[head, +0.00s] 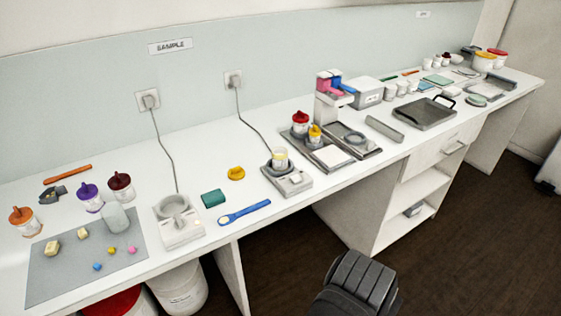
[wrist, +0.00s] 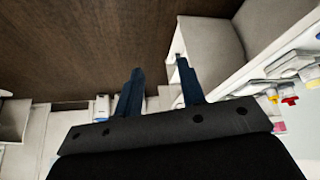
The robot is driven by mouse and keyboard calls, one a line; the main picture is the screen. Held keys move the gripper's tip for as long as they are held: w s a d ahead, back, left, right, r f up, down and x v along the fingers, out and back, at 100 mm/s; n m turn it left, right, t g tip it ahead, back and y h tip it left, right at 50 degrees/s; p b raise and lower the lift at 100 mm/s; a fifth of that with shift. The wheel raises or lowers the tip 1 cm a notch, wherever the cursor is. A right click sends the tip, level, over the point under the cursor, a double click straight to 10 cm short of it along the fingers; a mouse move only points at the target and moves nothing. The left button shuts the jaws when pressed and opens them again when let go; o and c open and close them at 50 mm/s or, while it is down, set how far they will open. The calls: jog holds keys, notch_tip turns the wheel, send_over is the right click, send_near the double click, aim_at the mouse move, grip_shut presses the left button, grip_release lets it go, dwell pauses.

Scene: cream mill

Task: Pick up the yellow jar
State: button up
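A small white jar with a yellow lid (head: 315,134) stands on the grey tray, close beside a red-lidded jar (head: 300,122). Another white jar (head: 280,157) with yellow showing at its top sits on a small plugged-in device. A loose yellow lid (head: 236,173) lies on the bench to its left. My gripper (wrist: 160,66) shows in the wrist view with its two dark fingers apart and nothing between them. It points at the brown floor and the bench's underside, away from the jars. Yellow and red items (wrist: 289,100) show small at the wrist view's right edge.
The long white bench (head: 335,186) also holds an empty device (head: 176,225), a blue spatula (head: 244,213), a green block (head: 213,198) and a grey mat (head: 60,280) with small pieces. Two power cords cross the bench. Floor in front is open.

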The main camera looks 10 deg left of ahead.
jog(key=o, duration=0.8)
